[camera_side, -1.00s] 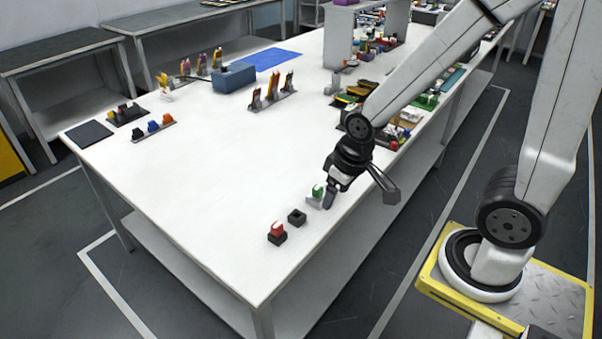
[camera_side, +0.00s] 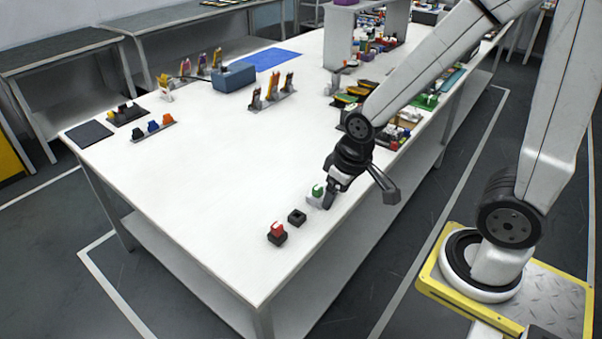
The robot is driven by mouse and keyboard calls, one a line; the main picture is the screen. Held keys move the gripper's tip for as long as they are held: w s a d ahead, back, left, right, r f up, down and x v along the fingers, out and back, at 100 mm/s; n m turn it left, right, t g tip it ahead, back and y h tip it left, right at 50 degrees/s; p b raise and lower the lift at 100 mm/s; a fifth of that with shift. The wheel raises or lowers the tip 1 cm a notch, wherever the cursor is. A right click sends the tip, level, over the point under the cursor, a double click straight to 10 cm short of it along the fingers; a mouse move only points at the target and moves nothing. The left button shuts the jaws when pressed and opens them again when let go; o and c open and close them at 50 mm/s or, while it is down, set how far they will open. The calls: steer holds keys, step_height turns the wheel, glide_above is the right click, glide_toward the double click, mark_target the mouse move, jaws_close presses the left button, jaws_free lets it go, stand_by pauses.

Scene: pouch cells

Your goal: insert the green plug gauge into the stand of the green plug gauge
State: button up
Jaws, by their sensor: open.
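The green plug gauge (camera_side: 317,190) stands upright in a small white block (camera_side: 314,201) near the front right edge of the white table. My gripper (camera_side: 328,200) is open, low over the table, right beside the gauge and partly in front of its block. I cannot tell whether a finger touches it. A black square stand (camera_side: 297,217) with an empty-looking opening is just to the left and nearer the front. A red plug gauge (camera_side: 277,229) sits in a black stand (camera_side: 277,239) further left. Which stand belongs to the green gauge is not marked.
The table (camera_side: 220,190) is clear left of the gauges. A rack of coloured plugs (camera_side: 153,127) and a dark mat (camera_side: 89,133) lie at the far left. A blue box (camera_side: 234,77) and upright coloured pieces (camera_side: 271,91) stand further back.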

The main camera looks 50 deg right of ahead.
steer(key=shift+w, duration=0.1)
stand_by(0.3)
steer(key=m+g, duration=0.3)
steer(key=m, duration=1.5)
glide_above(318, 187)
step_height(318, 187, down, 9)
steer(key=shift+d+f, duration=0.1)
steer(key=shift+f, duration=0.1)
steer(key=shift+f, duration=1.3)
steer(key=shift+f, duration=2.55)
